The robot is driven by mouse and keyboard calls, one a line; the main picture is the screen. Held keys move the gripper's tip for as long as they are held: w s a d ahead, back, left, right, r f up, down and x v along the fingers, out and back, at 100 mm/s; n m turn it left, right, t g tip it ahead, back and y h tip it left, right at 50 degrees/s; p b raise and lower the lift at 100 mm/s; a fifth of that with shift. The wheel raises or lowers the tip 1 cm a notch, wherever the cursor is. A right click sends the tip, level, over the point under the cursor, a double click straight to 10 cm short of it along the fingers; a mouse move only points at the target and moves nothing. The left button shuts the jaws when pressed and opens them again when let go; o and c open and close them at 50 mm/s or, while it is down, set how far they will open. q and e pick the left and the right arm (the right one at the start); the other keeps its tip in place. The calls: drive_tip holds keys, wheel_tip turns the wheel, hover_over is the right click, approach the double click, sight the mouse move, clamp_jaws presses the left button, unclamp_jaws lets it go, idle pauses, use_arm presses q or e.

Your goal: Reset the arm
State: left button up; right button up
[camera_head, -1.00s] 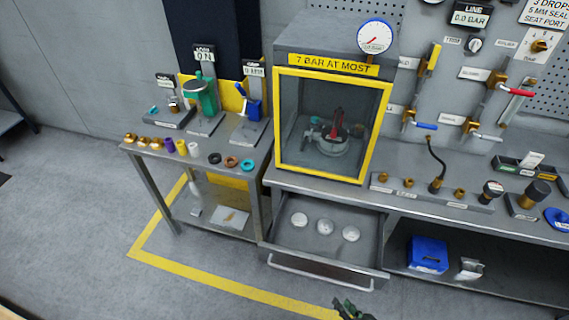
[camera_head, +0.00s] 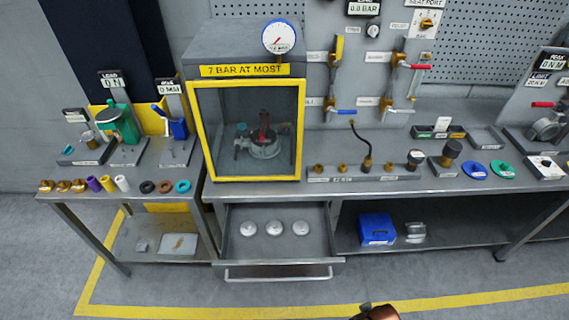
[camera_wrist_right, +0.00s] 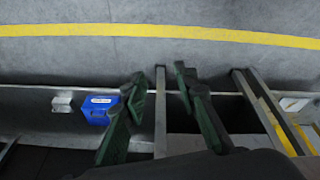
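My right gripper (camera_wrist_right: 160,84) shows in the right wrist view as two dark green fingers spread apart, with nothing held between them. Behind the fingers are bench edges and the grey floor. In the head view only a copper and dark piece of what looks like my own arm (camera_head: 376,312) shows at the bottom edge, in front of the bench. My left gripper is not in view.
An open drawer (camera_head: 277,273) with three white discs juts out under the bench. Above it stands a yellow-framed cabinet (camera_head: 196,130) holding a valve. A blue bin (camera_head: 377,229) sits on the lower shelf. Floor in front is clear, with a yellow line (camera_head: 470,301).

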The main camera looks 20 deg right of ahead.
drive_tip(key=s+a+f+g, duration=0.1)
drive_tip(key=s+f, duration=0.1)
drive_tip(key=f, duration=1)
drive_tip(key=s+f, duration=0.2)
drive_tip(key=f, duration=1.1)
drive_tip(key=s+f+n+g, duration=0.1)
drive_tip(key=s+f, duration=1.5)
drive_tip(key=s, duration=0.3)
drive_tip(key=shift+s+a+y, duration=0.15)
drive_tip(key=shift+s+y, duration=0.1)
drive_tip(key=shift+y, duration=0.05)
